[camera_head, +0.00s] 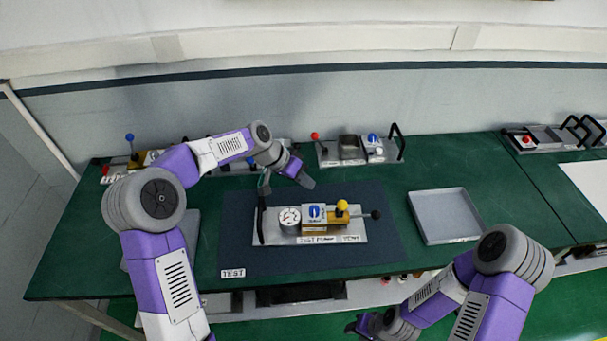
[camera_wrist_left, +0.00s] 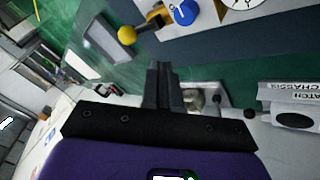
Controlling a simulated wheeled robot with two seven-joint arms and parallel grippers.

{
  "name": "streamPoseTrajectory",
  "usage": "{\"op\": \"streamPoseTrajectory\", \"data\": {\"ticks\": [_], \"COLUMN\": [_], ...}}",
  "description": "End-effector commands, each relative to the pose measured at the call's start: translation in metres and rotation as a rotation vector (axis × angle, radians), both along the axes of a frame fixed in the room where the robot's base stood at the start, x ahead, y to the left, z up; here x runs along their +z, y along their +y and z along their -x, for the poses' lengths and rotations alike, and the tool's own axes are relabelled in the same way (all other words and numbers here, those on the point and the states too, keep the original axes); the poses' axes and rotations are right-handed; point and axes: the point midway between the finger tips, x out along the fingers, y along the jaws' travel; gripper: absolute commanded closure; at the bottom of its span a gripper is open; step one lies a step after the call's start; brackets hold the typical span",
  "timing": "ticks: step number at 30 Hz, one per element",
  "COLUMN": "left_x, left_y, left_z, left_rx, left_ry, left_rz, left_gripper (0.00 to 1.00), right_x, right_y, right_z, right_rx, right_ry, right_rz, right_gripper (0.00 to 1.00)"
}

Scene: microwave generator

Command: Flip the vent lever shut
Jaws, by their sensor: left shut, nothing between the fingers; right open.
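The test unit's pale base plate (camera_head: 275,236) lies on a dark mat and carries a round gauge (camera_head: 290,218), a blue dial (camera_head: 315,212) and a brass block. A lever with a yellow ball knob (camera_head: 342,205) stands at the block's right; a black-knobbed handle (camera_head: 376,215) sticks out further right, near the VENT label. I cannot tell for certain which is the vent lever. The yellow knob also shows in the left wrist view (camera_wrist_left: 127,35). My left gripper (camera_head: 307,183) is shut and empty, above and behind the dial, apart from the unit. My right gripper (camera_head: 358,325) is open, low at the front.
A black upright handle (camera_head: 260,220) stands at the unit's left end. An empty grey tray (camera_head: 445,215) lies to the right. Other units with red and blue knobs (camera_head: 350,150) line the table's back. Green table between mat and tray is clear.

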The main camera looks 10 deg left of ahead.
Motion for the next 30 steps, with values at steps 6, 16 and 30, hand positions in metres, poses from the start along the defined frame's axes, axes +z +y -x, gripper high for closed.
{"op": "streamPoseTrajectory", "data": {"ticks": [6,16,30], "left_x": [-0.04,-0.047,-0.048], "left_y": [-0.029,-0.065,-0.072], "left_z": [-0.008,0.003,0.004], "left_rx": [-0.004,-0.002,-0.005], "left_ry": [0.003,0.0,-0.005], "left_rz": [0.0,-0.001,-0.002], "left_gripper": [1.0,1.0,1.0], "right_x": [0.002,0.007,0.005], "right_y": [0.0,0.0,0.0], "right_z": [0.0,0.0,0.0], "right_rx": [0.0,0.0,0.0], "right_ry": [-0.001,-0.001,-0.001], "right_rz": [0.0,0.0,0.0], "right_gripper": [0.57,0.57,0.57]}}
